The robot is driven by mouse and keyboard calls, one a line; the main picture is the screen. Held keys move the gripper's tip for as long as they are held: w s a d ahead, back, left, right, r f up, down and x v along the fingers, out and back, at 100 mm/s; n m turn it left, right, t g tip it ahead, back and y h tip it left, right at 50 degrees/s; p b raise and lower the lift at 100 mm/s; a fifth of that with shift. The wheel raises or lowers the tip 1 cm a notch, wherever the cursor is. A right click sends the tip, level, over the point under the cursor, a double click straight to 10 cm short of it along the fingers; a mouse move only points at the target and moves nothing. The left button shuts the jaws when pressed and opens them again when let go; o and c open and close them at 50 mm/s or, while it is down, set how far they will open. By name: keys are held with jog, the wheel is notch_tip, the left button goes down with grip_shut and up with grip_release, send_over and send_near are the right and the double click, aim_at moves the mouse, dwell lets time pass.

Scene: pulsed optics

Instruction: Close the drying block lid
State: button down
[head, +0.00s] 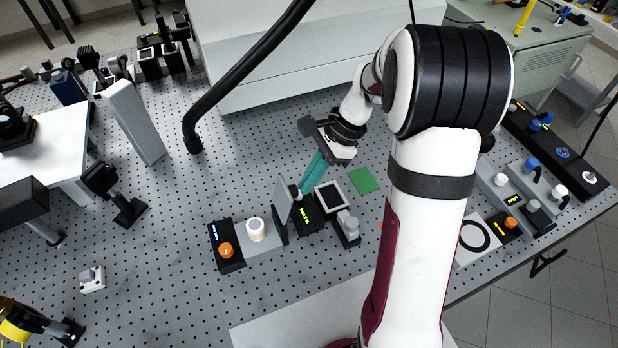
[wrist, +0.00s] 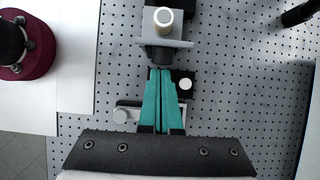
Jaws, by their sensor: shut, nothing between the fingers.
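The drying block seems to be the small dark block with a lit green display (head: 305,216) in the head view. A grey plate, which looks like its lid (head: 283,199), stands nearly upright at the block's left side, so the lid is open. My gripper (head: 304,189) has teal fingers, pressed together and empty, pointing down just right of the lid. In the wrist view the shut fingertips (wrist: 160,70) end right beside a dark part below a grey plate (wrist: 180,43). I cannot tell whether they touch it.
Left of the lid are a white round cap (head: 256,229) and a dark box with an orange knob (head: 226,250). A white-framed square (head: 331,196), a grey knob unit (head: 347,227) and a green pad (head: 363,180) lie to the right.

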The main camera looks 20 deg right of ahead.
jog(key=shift+a+r, duration=0.1)
jog(key=shift+a+r+h, duration=0.15)
jog(key=shift+a+h, duration=0.05)
jog(key=shift+h, duration=0.2)
